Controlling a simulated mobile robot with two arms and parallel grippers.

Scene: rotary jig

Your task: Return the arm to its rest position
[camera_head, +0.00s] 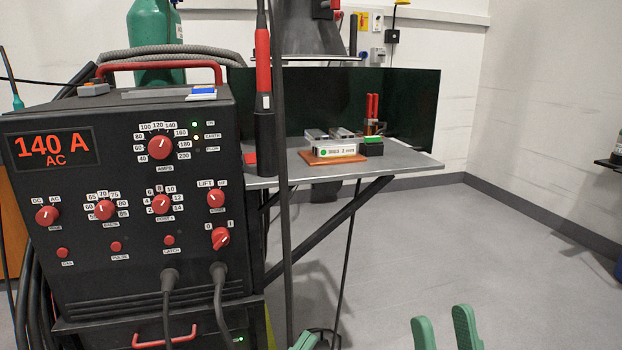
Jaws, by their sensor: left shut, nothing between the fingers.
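My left gripper (304,341) shows only as green fingertips at the bottom edge, left of centre, in front of the dark pole. The fingertips are together and nothing is seen between them. My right gripper (445,328) is at the bottom edge, right of centre, with its two green fingers apart and nothing between them. Most of both arms is out of view. Both grippers appear over the grey floor, apart from the bench.
A black welding machine (120,260) reading 140 A AC stands at left. A grey bench (410,158) holds an orange-based block (330,158) and a green-topped box (373,147). A dark pole (281,220) stands before the bench. Floor at right (480,250) is clear.

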